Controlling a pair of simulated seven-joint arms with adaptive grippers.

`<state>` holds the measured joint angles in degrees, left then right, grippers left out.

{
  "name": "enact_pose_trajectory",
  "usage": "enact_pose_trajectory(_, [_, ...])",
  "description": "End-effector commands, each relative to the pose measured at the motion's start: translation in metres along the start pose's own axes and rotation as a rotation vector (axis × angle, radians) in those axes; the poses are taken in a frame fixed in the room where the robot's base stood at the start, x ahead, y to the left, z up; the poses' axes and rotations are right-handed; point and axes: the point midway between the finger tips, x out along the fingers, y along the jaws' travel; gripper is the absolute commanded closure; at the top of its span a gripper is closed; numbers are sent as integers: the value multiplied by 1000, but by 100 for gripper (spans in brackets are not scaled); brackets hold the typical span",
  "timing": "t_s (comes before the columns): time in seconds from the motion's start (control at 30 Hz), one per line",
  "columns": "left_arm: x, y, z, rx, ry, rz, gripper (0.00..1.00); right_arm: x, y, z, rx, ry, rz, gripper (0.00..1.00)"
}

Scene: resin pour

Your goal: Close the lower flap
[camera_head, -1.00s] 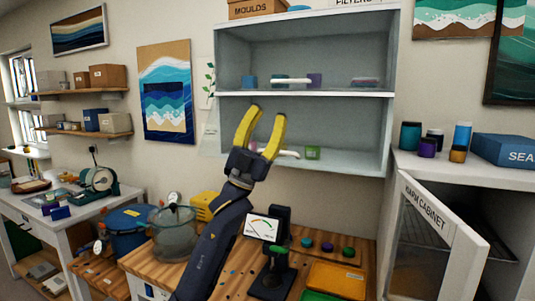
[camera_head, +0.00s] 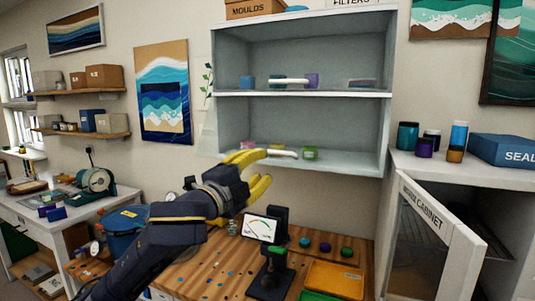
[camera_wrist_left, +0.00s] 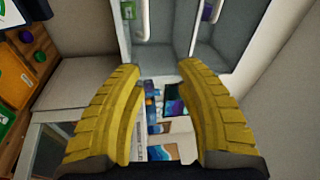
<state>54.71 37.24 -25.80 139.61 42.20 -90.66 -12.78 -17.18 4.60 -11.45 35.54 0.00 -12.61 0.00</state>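The lower flap is a faint see-through panel (camera_head: 206,140) at the lower compartment of the pale wall cabinet (camera_head: 215,60). Its left part shows against the wall, as if tilted outward; how far is hard to tell. A white bar handle (camera_head: 284,153) shows near the compartment's bottom edge, its left end partly behind a yellow finger. My left gripper (camera_head: 266,167) is open and empty, fingers pointing right, in front of the cabinet's lower edge. In the left wrist view the open fingers (camera_wrist_left: 160,75) hold nothing, and cabinet handles (camera_wrist_left: 145,20) show beyond. My right gripper is out of view.
A wooden bench (camera_head: 215,265) below holds a gauge with a screen (camera_head: 262,229), an orange tray (camera_head: 334,280) and small coloured pots. At right a low cabinet's door (camera_head: 440,235) stands open. Small items sit on the wall cabinet's shelves.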

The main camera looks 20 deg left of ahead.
Motion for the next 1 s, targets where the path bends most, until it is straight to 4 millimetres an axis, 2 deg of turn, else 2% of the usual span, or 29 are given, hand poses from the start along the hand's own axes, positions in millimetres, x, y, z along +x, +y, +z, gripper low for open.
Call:
enact_pose_trajectory(0.2, [-5, 12, 25, 103, -112, 59, 66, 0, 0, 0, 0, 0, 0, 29])
enact_pose_trajectory(0.33, [-4, 13, 33, 130, -146, 69, 66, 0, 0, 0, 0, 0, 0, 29])
enact_pose_trajectory(0.47, [5, 14, 36, 136, -152, 71, 66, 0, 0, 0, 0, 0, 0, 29])
enact_pose_trajectory(0.67, [35, 16, 41, 135, -153, 72, 66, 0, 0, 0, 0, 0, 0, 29])
enact_pose_trajectory(1.0, [97, 19, 50, 134, -152, 70, 66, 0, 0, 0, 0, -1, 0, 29])
